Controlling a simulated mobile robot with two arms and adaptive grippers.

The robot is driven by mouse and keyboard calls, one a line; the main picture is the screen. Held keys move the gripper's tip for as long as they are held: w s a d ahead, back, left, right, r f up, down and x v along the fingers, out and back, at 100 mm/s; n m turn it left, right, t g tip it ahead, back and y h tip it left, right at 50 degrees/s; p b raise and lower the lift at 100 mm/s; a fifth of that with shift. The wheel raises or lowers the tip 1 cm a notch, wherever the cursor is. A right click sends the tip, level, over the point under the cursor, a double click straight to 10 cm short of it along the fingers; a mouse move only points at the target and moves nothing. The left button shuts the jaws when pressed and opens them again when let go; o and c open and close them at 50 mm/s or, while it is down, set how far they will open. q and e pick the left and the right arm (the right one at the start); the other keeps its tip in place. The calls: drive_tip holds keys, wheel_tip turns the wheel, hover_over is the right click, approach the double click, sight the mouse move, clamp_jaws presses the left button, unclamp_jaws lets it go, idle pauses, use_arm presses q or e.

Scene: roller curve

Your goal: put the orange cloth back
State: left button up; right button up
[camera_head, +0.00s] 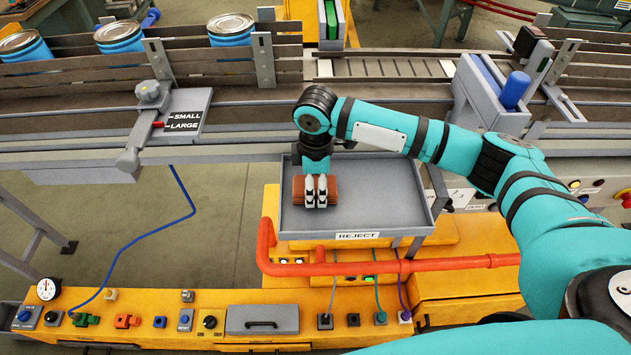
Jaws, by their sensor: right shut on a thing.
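My right gripper (315,191) reaches in from the right and points down into the left part of the grey tray (390,207) labelled REJECT. It is shut on the orange cloth (299,190), a small brownish-orange folded block that shows on both sides of the fingers. The fingers hide the middle of the cloth. I cannot tell whether the cloth touches the tray floor. The rest of the tray is empty. My left gripper is not in view.
A conveyor (60,122) with rails runs behind the tray, with several blue cans (119,37) at the back left. A SMALL/LARGE lever plate (187,112) stands left. An orange-red pipe (440,265) crosses in front of the tray, above a yellow panel (260,290) with knobs.

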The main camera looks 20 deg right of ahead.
drive_tip(key=shift+f, duration=0.2)
drive_tip(key=o, duration=1)
drive_tip(key=shift+f, duration=0.1)
drive_tip(key=shift+o, duration=0.2)
drive_tip(key=shift+r, duration=0.5)
wheel_tip(320, 180, up, 11)
drive_tip(key=b, duration=0.3)
drive_tip(key=shift+r, duration=0.15)
